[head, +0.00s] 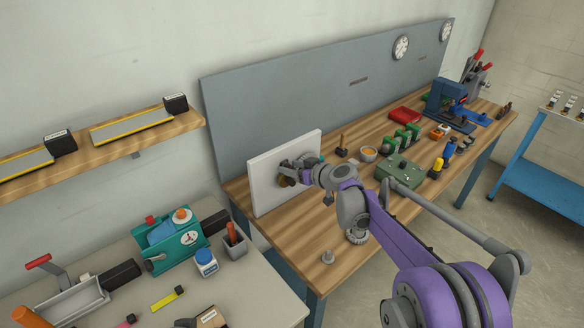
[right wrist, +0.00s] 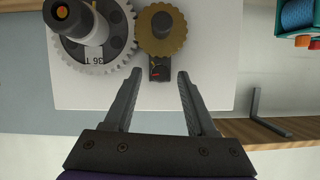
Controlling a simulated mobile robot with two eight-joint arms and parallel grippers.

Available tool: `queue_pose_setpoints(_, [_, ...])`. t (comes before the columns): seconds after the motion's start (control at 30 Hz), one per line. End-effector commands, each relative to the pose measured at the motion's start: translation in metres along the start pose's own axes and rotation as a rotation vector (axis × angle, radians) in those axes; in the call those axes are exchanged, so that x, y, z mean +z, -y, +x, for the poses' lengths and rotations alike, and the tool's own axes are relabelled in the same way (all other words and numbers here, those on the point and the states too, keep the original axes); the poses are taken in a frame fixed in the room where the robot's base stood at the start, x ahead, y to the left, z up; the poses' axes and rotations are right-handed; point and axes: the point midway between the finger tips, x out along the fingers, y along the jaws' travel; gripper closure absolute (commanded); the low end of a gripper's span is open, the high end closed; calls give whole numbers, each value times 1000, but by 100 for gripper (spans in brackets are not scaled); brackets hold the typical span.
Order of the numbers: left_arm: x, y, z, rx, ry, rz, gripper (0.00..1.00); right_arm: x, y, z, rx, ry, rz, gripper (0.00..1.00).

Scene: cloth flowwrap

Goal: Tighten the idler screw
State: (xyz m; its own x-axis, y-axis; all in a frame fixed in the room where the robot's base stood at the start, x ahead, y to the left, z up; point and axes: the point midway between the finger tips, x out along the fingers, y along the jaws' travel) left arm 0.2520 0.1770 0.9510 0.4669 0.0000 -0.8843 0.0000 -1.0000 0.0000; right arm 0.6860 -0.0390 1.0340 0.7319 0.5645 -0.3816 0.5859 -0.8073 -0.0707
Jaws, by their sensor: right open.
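A white upright panel (head: 262,178) stands on the wooden bench, with gears on its face. In the right wrist view a large grey gear (right wrist: 90,62) marked "36 T" meshes or nearly meshes with a smaller brass gear (right wrist: 178,42), which has a dark round hub. I cannot tell which part is the idler screw. My right gripper (right wrist: 160,76) is open and empty, its fingertips on either side of the dark block. In the head view my right gripper (head: 290,176) hides most of the gears.
Behind the panel is a grey backboard (head: 300,100). The bench holds a green box (head: 398,172), a small bowl (head: 369,154) and a blue machine (head: 448,105). A teal device (head: 170,240) stands on the grey table at left. A wooden shelf (head: 130,133) is on the wall.

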Motion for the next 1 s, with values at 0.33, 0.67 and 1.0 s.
queue_pose_setpoints(0.33, [0, 0, 0, 0, 0, 0, 44, 0, 0, 0, -1, 0, 0, 92])
queue_pose_setpoints(0.67, [0, 0, 0, 0, 0, 0, 44, 0, 0, 0, -2, 0, 4, 100])
queue_pose_setpoints(1.0, [-4, 0, -4, 0, -4, 0, 44, -1, -2, 0, -51, 0, 122, 100])
